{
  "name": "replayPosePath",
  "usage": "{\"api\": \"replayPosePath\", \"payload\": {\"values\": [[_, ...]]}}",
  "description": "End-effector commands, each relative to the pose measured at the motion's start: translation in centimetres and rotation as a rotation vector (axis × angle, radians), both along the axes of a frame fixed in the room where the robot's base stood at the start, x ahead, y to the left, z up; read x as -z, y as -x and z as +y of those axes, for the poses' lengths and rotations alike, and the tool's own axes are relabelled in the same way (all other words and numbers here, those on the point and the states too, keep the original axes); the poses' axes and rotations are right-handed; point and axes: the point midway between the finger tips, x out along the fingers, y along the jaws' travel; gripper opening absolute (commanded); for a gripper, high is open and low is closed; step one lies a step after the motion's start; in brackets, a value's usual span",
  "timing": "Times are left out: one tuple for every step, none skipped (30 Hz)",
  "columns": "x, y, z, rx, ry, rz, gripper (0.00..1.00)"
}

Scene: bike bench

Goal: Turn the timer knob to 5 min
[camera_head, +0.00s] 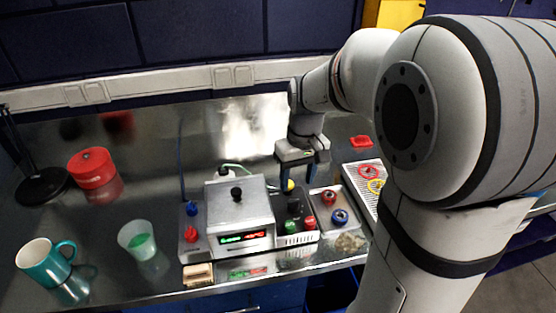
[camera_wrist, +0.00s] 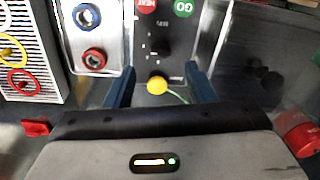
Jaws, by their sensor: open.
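The timer knob is a dark round knob (camera_wrist: 160,46) with pale marks beside it, on the dark panel of a small control box. In the head view the black knob (camera_head: 293,207) stands behind a green and a red button. Its pointer setting is too small to read. My gripper (camera_wrist: 160,72) is open and empty, its two blue fingers spread either side of the panel's near end, with the knob ahead of the fingertips. A yellow ball (camera_wrist: 157,85) shows between the fingers. In the head view my gripper (camera_head: 301,178) is above and behind the control box, apart from the knob.
A silver box with a lidded top (camera_head: 240,205) and lit display stands left of the control box. A green-filled cup (camera_head: 138,240), teal mug (camera_head: 45,262) and red container (camera_head: 92,168) stand left.

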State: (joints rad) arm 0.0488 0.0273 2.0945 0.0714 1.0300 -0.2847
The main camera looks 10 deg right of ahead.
Motion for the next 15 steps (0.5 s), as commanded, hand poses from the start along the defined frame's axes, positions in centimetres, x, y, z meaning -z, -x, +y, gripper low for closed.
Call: {"api": "replayPosePath", "payload": {"values": [[0.0, -0.3, 0.0, -0.004, -0.002, 0.007, 0.50], [0.2, -0.4, 0.0, -0.007, -0.002, 0.008, 0.50], [0.5, -0.5, 0.0, -0.008, -0.003, 0.010, 0.50], [0.9, -0.5, 0.0, -0.008, -0.004, 0.012, 0.50], [1.3, -0.5, 0.1, -0.008, -0.004, 0.012, 0.50], [2.0, -0.4, 0.1, -0.008, -0.004, 0.012, 0.50], [2.4, -0.4, 0.1, -0.008, -0.004, 0.012, 0.50], [3.0, -0.3, 0.2, -0.007, -0.004, 0.013, 0.50], [3.6, -0.4, 0.2, -0.007, -0.004, 0.013, 0.50], [4.1, -0.4, 0.2, -0.007, -0.004, 0.013, 0.50], [4.6, -0.3, 0.2, -0.007, -0.003, 0.012, 0.50], [5.2, -0.3, 0.3, -0.007, -0.003, 0.012, 0.50], [5.7, -0.3, 0.3, -0.006, -0.003, 0.011, 0.50], [6.0, -0.3, 0.3, -0.006, -0.003, 0.011, 0.50], [6.5, -0.3, 0.3, -0.006, -0.003, 0.010, 0.50]]}}
